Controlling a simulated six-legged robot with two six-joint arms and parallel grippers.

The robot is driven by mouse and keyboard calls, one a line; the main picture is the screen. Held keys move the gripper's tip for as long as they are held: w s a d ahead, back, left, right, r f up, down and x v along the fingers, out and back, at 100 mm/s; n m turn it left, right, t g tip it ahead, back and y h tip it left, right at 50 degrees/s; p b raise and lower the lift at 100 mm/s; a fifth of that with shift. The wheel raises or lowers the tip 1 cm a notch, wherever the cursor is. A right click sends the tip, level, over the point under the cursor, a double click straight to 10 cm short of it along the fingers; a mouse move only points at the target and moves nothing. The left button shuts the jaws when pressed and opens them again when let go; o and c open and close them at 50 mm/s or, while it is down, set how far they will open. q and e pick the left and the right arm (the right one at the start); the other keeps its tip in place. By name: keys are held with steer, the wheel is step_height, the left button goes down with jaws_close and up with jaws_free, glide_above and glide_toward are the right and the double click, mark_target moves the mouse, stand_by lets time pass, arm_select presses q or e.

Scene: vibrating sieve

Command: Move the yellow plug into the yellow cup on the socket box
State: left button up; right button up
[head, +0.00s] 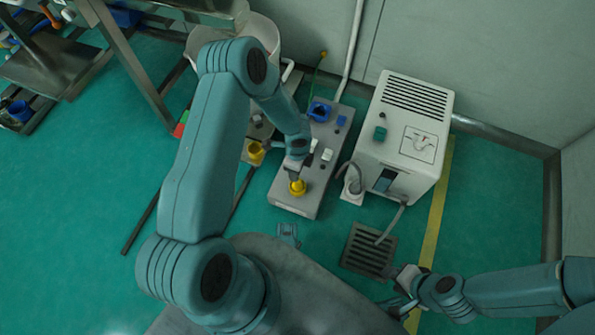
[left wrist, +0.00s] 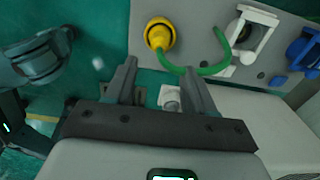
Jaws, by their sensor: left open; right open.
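The grey socket box (head: 290,202) stands on the green floor, left of the white machine. My right gripper (head: 403,288) is open at the lower right, far from the box.
White (left wrist: 248,38) and blue (left wrist: 303,50) holders stand farther along the box. Another yellow item (head: 255,152) is beside the box to the left. The white machine (head: 403,135) is close on the right, with a floor grate (head: 368,250) before it.

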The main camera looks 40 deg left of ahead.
arm_select(q)
steer(key=s+d+r+n+h, duration=0.2)
steer(key=s+d+r+n, duration=0.2)
steer(key=s+d+n, duration=0.3)
steer(key=s+d+r+n+h, duration=0.2)
steer(key=s+d+r+n, duration=0.1)
steer(key=s+d+n, duration=0.4)
steer(key=n, duration=0.3)
steer(key=shift+r+n+t+p, duration=0.3)
steer(key=shift+r, duration=0.05)
steer(key=shift+d, duration=0.1)
step_height(320, 180, up, 30)
steer(key=p, duration=3)
steer(key=shift+s+d+f, duration=0.15)
steer(key=shift+s+d, duration=0.15)
steer(key=shift+s, duration=0.05)
steer(key=shift+c, duration=1.1)
